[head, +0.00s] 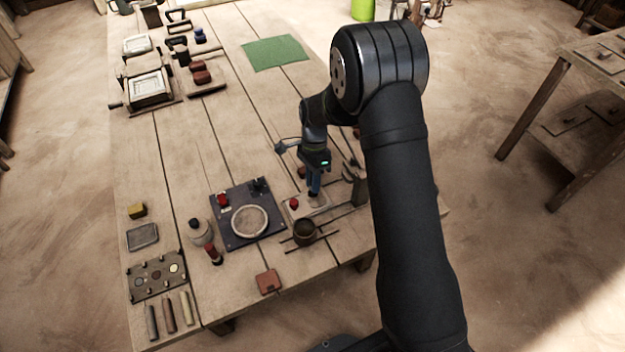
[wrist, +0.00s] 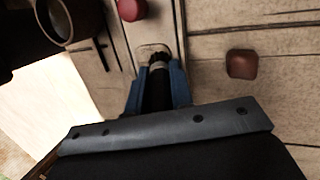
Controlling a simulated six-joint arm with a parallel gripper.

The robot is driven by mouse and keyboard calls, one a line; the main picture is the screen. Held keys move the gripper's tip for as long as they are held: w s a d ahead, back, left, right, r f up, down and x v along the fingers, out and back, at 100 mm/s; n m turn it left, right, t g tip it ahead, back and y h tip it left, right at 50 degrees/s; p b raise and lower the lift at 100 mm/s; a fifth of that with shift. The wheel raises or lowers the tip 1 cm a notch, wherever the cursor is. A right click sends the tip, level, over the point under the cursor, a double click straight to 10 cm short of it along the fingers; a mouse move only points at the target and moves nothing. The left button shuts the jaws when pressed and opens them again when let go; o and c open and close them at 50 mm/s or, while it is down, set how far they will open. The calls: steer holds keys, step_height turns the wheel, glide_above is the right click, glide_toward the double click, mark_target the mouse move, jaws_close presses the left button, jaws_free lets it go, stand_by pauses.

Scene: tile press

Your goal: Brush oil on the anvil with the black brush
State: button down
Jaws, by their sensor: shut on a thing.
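My gripper (head: 314,188) has blue fingers and points down over the right side of the table. In the wrist view my gripper (wrist: 157,88) is shut on a dark upright thing with a pale band, which looks like the black brush (wrist: 157,76). Its lower end is over a small pale rounded plate (wrist: 145,49), perhaps the anvil; I cannot tell whether they touch. A red knob (head: 294,203) is beside the gripper. A dark round cup (head: 304,232) stands in front of it, and the cup also shows in the wrist view (wrist: 66,35). Its contents are unclear.
A dark square plate (head: 229,239) with a pale round disc lies left of the gripper. A red-brown block (head: 268,282) lies near the front edge. A holed tray (head: 157,275) and several sticks are at the front left.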

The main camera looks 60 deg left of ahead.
steer(key=shift+d, duration=2.4)
step_height(320, 180, up, 8)
steer(key=shift+w, duration=0.1)
